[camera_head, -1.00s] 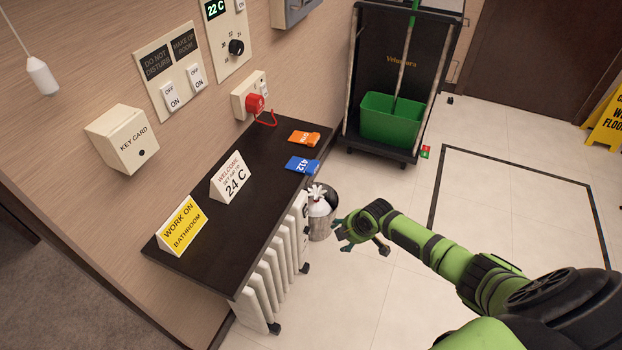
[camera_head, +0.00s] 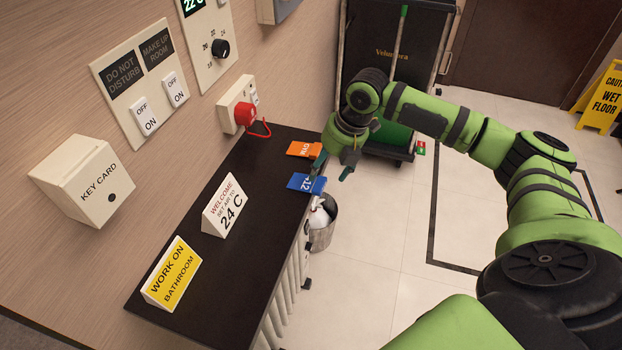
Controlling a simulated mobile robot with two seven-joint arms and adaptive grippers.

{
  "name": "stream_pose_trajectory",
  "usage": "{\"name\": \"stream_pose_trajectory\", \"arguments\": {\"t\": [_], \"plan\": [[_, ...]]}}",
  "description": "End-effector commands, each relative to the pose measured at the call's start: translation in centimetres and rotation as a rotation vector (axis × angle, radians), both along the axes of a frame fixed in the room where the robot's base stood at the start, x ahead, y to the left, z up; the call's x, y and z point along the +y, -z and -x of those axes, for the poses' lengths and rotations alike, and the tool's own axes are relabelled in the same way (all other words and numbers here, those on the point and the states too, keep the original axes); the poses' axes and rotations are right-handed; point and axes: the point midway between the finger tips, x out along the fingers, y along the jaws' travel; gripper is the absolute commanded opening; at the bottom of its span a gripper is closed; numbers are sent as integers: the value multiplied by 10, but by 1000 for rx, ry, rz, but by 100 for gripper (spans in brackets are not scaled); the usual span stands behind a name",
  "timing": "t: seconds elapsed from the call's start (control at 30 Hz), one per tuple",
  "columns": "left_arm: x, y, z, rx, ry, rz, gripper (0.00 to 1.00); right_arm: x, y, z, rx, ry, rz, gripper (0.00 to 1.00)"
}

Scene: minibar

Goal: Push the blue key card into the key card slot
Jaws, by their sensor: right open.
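The blue key card (camera_head: 303,184), marked 412, lies flat on the dark shelf (camera_head: 262,230) near its right edge. The white key card slot box (camera_head: 82,180) is fixed to the wall at the left, and no card shows in it. My right gripper (camera_head: 332,170) is open at the shelf's right edge, with one finger close by the blue card's right end and the other out over the floor side. I cannot tell whether the finger touches the card. My left gripper is not in view.
An orange card (camera_head: 304,149) lies just behind the blue one. A white 24 C sign (camera_head: 224,206) and a yellow bathroom sign (camera_head: 172,274) stand on the shelf. A red plug (camera_head: 244,114) juts from the wall. A bin (camera_head: 323,229) stands below the shelf.

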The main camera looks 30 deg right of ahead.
Motion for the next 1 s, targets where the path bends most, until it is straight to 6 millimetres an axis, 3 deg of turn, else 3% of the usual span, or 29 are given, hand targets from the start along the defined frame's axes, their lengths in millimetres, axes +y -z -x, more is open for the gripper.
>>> {"name": "stream_pose_trajectory", "arguments": {"t": [0.03,0.1,0.2,0.37,0.5,0.6,0.7,0.77,1.0], "plan": [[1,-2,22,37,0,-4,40,3,5,-1,3,-1,-2,67],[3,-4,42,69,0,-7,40,7,15,-2,3,-1,-2,67],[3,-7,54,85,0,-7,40,11,30,-5,1,0,-3,67],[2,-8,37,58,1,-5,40,13,45,-9,-1,1,-1,67],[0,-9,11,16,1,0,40,13,47,-9,-1,1,0,67],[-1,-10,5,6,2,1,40,13,47,-9,-1,1,0,67],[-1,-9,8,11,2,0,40,13,46,-9,-1,1,0,32],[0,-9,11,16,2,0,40,13,46,-9,-1,1,0,18],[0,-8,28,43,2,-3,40,13,47,-9,0,1,0,14]]}}
